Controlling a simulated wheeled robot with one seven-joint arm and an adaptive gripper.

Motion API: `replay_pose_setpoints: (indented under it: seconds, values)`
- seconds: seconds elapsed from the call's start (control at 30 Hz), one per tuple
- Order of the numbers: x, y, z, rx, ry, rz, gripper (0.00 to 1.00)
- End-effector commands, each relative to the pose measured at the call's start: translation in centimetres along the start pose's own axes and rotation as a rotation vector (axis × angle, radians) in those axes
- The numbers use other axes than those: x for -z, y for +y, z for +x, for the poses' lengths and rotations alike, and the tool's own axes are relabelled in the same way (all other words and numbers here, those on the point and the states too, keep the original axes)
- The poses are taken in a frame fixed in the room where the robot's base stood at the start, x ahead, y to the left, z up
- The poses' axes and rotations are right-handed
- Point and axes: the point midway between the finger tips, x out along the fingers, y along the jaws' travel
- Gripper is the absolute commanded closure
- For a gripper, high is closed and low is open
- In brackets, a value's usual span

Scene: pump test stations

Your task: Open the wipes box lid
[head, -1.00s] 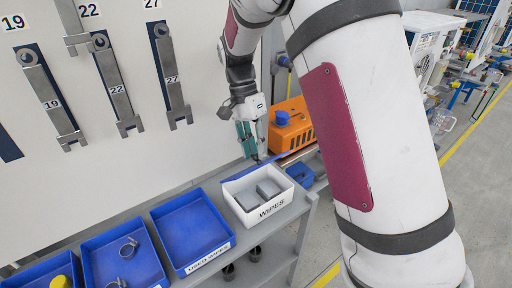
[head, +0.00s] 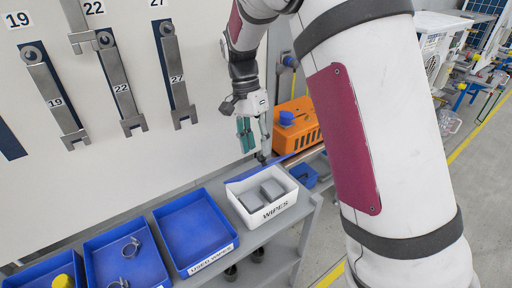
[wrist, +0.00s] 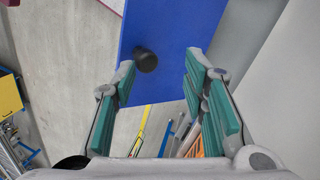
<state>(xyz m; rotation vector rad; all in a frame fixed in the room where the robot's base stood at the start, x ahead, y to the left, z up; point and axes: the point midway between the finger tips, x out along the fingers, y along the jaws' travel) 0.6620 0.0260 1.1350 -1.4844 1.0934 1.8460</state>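The white wipes box (head: 270,213), labelled WIPES, stands at the right end of the grey bench. Its top is uncovered, and grey blocks (head: 272,190) show inside. Its blue lid (head: 240,177) shows nearly edge-on along the box's back side, raised. In the wrist view the lid (wrist: 175,25) is a broad blue panel with a black knob (wrist: 146,60). My gripper (head: 256,145) is above and behind the box, close to the lid. Its teal-padded fingers are apart and empty; the knob lies near the left fingertip. I cannot tell whether a finger touches the lid.
Blue trays (head: 165,215) stand left of the box, one labelled USED WIPES. An orange case (head: 297,117) and a small blue container (head: 303,175) are behind and right. Numbered wrenches (head: 120,90) hang on the wall panel behind the bench.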

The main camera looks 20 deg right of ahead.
Motion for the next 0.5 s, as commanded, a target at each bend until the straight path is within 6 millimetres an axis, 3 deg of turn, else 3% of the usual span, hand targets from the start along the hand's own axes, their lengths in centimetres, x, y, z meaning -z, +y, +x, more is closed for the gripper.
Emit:
replay_pose_setpoints:
  seconds: [0.3, 0.5]
  values:
    - [-0.5, 1.6, -5.8, 0.001, 0.000, 0.000, 0.61]
    - [-0.7, 2.3, -7.8, -0.001, -0.001, 0.000, 0.61]
